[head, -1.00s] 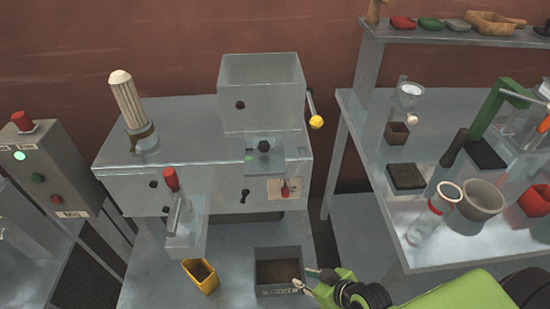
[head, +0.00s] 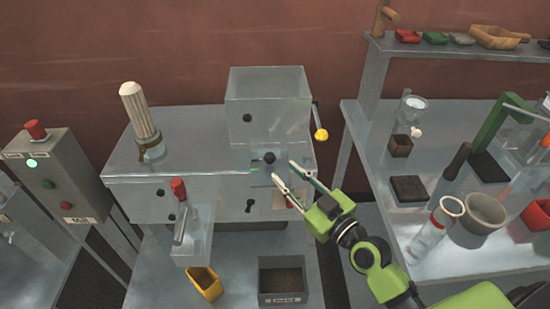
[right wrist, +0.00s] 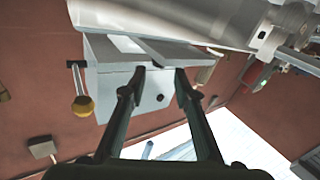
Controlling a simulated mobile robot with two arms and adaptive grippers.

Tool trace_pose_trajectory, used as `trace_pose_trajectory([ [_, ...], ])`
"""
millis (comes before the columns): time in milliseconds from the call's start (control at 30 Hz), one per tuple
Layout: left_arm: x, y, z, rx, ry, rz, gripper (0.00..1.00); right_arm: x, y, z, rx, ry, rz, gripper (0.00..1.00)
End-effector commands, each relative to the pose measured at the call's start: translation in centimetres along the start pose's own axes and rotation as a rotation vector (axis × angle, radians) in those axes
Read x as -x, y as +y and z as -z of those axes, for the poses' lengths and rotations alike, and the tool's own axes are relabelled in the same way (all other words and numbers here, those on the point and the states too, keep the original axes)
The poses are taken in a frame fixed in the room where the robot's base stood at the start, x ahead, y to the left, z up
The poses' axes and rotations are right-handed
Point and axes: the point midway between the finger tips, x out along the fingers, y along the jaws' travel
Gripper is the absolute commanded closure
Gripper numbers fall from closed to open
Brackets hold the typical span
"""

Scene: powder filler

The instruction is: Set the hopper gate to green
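The hopper (head: 268,95) is a clear-grey box on top of the filler machine. Below it is the gate plate (head: 256,160) with a black knob (head: 269,158); a small green mark shows at the plate's left. My right gripper (head: 283,169) is open and empty, its fingertips just right of and below the knob, partly covering the plate. I cannot tell whether they touch it. In the right wrist view the gripper (right wrist: 160,73) has its fingers apart, with a grey box of the machine (right wrist: 115,88) behind them. My left gripper is not in view.
A yellow-knobbed lever (head: 321,134) sticks out right of the hopper. A red-topped handle (head: 178,188) stands at the front left. A yellow cup (head: 206,284) and a grey bin (head: 283,298) sit below. A crowded side table (head: 430,262) is at the right.

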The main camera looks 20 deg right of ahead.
Motion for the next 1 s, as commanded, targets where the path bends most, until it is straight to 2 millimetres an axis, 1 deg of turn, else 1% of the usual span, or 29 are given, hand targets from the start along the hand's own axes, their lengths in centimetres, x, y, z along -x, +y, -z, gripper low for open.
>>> trace_pose_trajectory([
  [33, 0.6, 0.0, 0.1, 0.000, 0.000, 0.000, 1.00, -1.1, 0.1, 0.4, -0.004, 0.003, -0.001, 0.72],
  [100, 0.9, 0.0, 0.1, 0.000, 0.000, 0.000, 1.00, -2.3, 0.0, 0.3, -0.003, 0.001, 0.000, 0.72],
  [200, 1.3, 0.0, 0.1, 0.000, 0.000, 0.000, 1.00, -3.9, 0.1, 0.3, -0.002, 0.002, 0.000, 0.72],
  [300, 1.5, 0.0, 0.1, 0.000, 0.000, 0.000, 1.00, -4.9, 0.0, 0.1, -0.001, 0.001, 0.000, 0.72],
  [467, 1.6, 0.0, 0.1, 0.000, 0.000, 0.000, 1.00, -5.8, -0.1, 0.0, -0.001, 0.000, 0.002, 0.72],
  [733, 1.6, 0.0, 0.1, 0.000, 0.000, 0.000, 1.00, -5.8, -0.1, -0.1, 0.000, -0.001, 0.002, 0.72],
  [833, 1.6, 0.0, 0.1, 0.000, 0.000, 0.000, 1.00, -5.8, -0.1, -0.1, 0.000, -0.001, 0.002, 0.98],
  [867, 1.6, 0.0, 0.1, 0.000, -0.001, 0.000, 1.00, -5.8, -0.1, -0.1, 0.000, -0.001, 0.002, 1.00],
  [1000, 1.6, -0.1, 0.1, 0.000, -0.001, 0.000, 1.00, -5.7, -0.1, -0.1, 0.000, -0.002, 0.002, 1.00],
])
